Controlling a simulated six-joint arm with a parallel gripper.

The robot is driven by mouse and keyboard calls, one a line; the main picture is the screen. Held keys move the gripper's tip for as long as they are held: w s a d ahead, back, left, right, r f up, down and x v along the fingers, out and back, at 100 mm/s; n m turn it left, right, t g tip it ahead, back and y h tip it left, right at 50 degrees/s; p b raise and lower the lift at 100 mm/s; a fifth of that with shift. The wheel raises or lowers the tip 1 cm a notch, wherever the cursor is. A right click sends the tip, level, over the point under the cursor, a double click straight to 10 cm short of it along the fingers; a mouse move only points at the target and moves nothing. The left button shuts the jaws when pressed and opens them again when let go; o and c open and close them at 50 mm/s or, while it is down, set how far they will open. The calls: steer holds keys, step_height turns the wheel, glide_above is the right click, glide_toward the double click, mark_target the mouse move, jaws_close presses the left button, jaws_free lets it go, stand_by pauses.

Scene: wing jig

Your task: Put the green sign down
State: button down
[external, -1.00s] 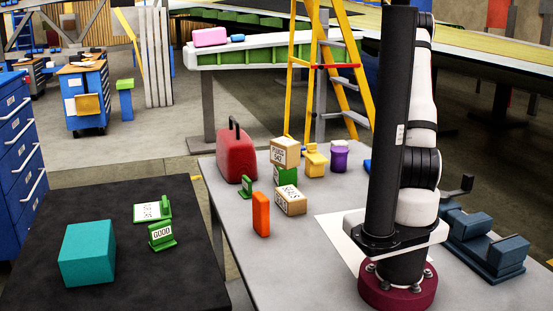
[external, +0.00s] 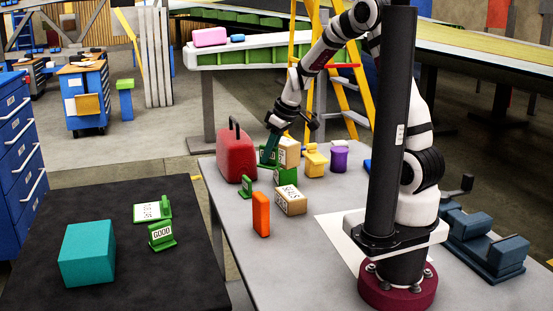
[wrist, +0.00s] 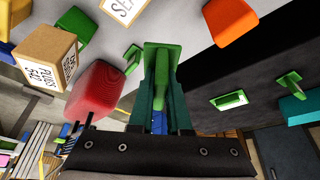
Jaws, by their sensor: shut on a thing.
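My gripper (external: 271,147) is over the far part of the grey table, just right of the red can. In the wrist view, its teal fingers (wrist: 160,85) are shut on a green sign (wrist: 162,56), held across the fingertips. In the external view the held sign (external: 268,157) is partly hidden, and I cannot tell its exact height above the table. A small green sign (external: 245,187) stands on the grey table nearer the left edge. A green "GOOD" sign (external: 161,235) stands on the black table, with another green sign (external: 165,206) behind it.
Close around my gripper are the red can (external: 235,155), tan boxes (external: 291,200), a green block (external: 287,174) and a yellow container (external: 315,161). An orange block (external: 261,214) stands nearer. A teal box (external: 87,253) sits on the black table (external: 180,280), whose right side is clear.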

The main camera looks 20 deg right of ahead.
steer(key=s+a+r+n+g+y, duration=0.25)
steer(key=s+a+n, duration=0.65)
steer(key=s+a, duration=1.25)
steer(key=shift+g+h, duration=0.35)
steer(key=shift+h, duration=0.2)
steer(key=s+a+f, duration=0.4)
steer(key=s, duration=0.1)
steer(key=s+a+f, duration=0.2)
steer(key=s, duration=0.1)
steer(key=shift+s+a+f, duration=0.15)
steer(key=shift+s+a, duration=0.1)
steer(key=shift+a, duration=0.05)
steer(key=f, duration=0.4)
steer(key=shift+s+a, duration=0.3)
steer(key=shift+f, duration=0.25)
steer(key=shift+f, duration=0.2)
steer(key=c, duration=0.9)
jaws_free()
